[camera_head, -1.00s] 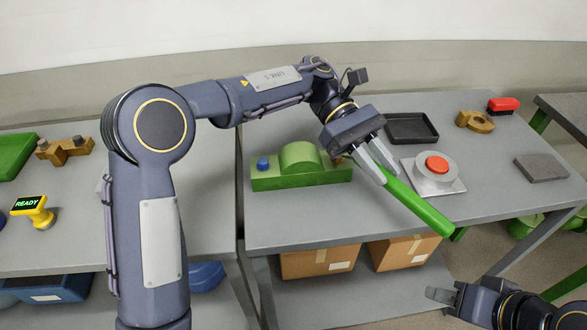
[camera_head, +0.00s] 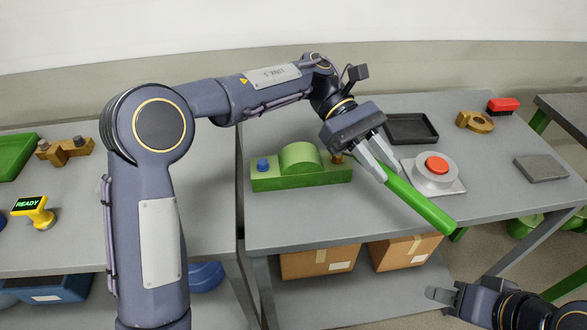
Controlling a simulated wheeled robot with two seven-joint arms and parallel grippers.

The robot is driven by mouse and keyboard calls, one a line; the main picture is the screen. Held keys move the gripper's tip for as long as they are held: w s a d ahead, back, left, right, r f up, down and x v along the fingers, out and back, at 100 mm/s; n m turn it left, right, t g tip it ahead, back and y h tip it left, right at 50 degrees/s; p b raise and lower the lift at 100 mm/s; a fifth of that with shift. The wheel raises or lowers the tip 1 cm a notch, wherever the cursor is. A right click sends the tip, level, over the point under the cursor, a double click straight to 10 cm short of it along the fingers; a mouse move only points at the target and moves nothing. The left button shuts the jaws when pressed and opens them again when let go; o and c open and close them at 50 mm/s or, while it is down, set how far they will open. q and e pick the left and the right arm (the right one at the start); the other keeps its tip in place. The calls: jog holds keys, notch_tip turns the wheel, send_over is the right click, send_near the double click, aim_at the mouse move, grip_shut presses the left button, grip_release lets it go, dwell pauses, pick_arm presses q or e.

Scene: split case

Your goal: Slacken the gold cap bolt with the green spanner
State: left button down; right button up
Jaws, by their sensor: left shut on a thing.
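The green split case (camera_head: 302,180) sits on the right-hand table, with a round-topped middle. A blue bolt (camera_head: 263,164) stands at its left end. The gold cap bolt (camera_head: 337,158) shows at its right end, close beside my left gripper. My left gripper (camera_head: 388,174) is shut on the green spanner (camera_head: 422,206), whose handle slants down to the right over the table. The spanner's head is hidden behind the gripper, so I cannot tell if it is around the bolt. My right gripper (camera_head: 441,294) is low at the bottom right, away from the table top; its jaw opening is unclear.
A grey base with a red button (camera_head: 437,165) stands just behind the spanner handle. A black tray (camera_head: 411,128) lies behind the gripper. A brown clamp part (camera_head: 474,121), a red block (camera_head: 502,105) and a grey slab (camera_head: 541,168) lie farther right. The table's front left is clear.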

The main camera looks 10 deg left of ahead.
pick_arm(q)
jog(key=shift+r+p, duration=0.8)
jog(key=shift+r, duration=0.6)
